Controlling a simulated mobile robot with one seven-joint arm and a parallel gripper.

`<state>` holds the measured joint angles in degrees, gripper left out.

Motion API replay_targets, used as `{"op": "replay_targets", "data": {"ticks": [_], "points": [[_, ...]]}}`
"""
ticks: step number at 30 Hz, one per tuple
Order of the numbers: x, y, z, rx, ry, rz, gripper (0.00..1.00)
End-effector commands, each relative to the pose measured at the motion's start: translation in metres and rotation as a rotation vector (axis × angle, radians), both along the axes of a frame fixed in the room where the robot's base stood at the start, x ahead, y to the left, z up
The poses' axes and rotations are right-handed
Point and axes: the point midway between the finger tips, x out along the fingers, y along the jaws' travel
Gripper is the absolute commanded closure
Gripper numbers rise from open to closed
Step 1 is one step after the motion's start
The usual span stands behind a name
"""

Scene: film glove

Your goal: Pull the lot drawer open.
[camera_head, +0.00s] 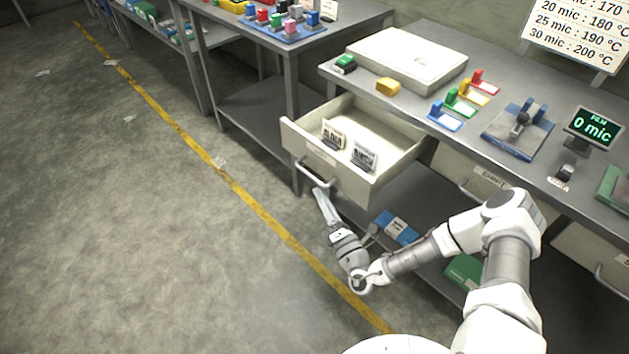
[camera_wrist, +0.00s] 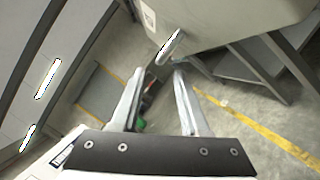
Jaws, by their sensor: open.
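A pale drawer (camera_head: 365,183) under the workbench stands pulled out, with its inside showing. Its front label is too small to read. Two upright cards, one reading "OLDER" (camera_head: 333,136) and another less legible (camera_head: 364,156), stand inside. A metal bar handle (camera_head: 317,178) is on its front; it also shows in the wrist view (camera_wrist: 169,46). My gripper (camera_head: 321,193) is just below the handle, in front of the drawer. In the wrist view its fingers (camera_wrist: 158,74) are apart with nothing held, and the handle lies just beyond the tips. I cannot tell whether they touch it.
The workbench (camera_head: 408,110) carries a white box (camera_head: 407,58), coloured blocks and a film display (camera_head: 594,127). A blue box (camera_head: 396,228) lies on the lower shelf. A table leg (camera_head: 293,150) stands close left of the drawer.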

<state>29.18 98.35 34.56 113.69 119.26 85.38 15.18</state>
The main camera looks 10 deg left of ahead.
Motion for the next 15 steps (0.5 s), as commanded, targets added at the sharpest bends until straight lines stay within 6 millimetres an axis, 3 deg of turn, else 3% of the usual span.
{"op": "replay_targets", "data": {"ticks": [9, 15], "points": [[-0.058, -0.038, -0.015, 0.000, 0.003, -0.001, 0.55], [-0.074, -0.049, -0.019, 0.001, 0.001, -0.001, 0.55]]}}
